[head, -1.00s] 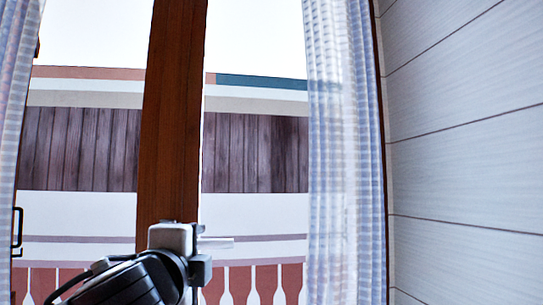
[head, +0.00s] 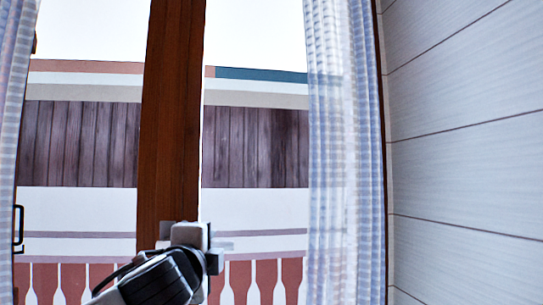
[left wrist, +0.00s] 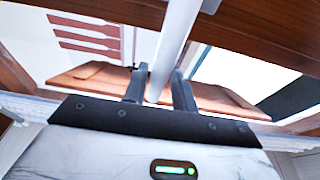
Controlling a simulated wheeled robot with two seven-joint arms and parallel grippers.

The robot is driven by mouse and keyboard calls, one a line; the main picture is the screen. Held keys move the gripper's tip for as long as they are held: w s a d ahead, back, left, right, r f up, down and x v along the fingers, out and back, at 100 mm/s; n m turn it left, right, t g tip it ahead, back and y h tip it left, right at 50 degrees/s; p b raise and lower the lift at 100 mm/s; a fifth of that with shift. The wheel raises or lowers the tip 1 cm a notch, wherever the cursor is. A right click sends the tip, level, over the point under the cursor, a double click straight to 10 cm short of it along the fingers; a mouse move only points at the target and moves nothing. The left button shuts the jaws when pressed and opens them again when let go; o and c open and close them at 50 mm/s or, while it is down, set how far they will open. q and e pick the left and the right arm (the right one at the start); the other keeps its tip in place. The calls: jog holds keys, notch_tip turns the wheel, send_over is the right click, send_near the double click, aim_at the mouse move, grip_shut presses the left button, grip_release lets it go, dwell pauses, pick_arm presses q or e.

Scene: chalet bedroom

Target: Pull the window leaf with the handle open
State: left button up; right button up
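The window leaf has a brown wooden upright (head: 172,120), which stands in the middle of the head view. Its handle is a pale grey bar (left wrist: 175,45) in the left wrist view, running from the top edge down between the fingers. My left gripper (left wrist: 158,88) has both fingers close against the bar, one on each side. In the head view the left gripper (head: 195,238) is in front of the lower part of the upright and hides most of the handle. My right gripper is not in view.
A sheer checked curtain (head: 335,150) hangs at the right of the window, beside a pale plank wall (head: 460,150). Another curtain (head: 14,90) hangs at the left edge. A dark handle (head: 18,228) shows at the far left. A balcony railing (head: 262,280) is outside.

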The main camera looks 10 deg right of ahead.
pick_arm(q)
jog(key=c, duration=0.4)
jog(key=shift+s+d+n+y+b, duration=0.15)
jog(key=shift+s+d+n+y, duration=0.2)
jog(key=shift+s, duration=0.5)
jog(key=shift+s+d+n+y+b, duration=0.15)
jog(key=shift+s+y, duration=0.3)
jog(key=shift+s, duration=0.4)
jog(key=shift+a, duration=0.1)
jog(key=shift+s+d+n+t+y, duration=0.15)
jog(key=shift+s+y, duration=0.1)
jog(key=shift+s, duration=0.3)
jog(key=shift+s+d+n+t+y, duration=0.1)
jog(key=shift+s+d+n+y, duration=0.15)
jog(key=shift+s, duration=0.3)
jog(key=shift+s+d+n+t+y, duration=0.1)
jog(key=shift+s+y, duration=0.2)
jog(key=shift+s, duration=0.35)
jog(key=shift+s+d+n+y, duration=0.15)
jog(key=shift+s+d+y, duration=0.1)
jog(key=shift+s, duration=0.25)
jog(key=shift+s+d+n+y, duration=0.2)
jog(key=shift+s+y, duration=0.1)
jog(key=shift+s, duration=0.2)
jog(key=shift+s+d+n+y, duration=0.15)
jog(key=shift+s+d+y, duration=0.1)
jog(key=shift+s, duration=0.25)
